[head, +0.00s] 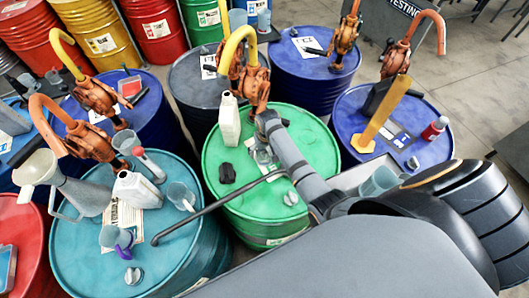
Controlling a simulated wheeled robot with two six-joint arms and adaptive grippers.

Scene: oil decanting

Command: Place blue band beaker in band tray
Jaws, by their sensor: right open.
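No tray can be clearly identified as the band tray. My right arm reaches up from the lower right over the green drum (290,228). Its gripper (266,122) is open at the arm's far end, beside the orange pump and a clear beaker (263,156). It is small, and its fingers are hard to make out. The gripper is well apart from the banded beaker. My left gripper is out of view.
A white jug (137,190), a clear beaker (181,196) and a grey pouring can (85,195) crowd the teal drum. A white bottle (229,119) stands on the green drum. A long dark spout crosses between both drums. Another beaker (379,181) stands beside my right arm.

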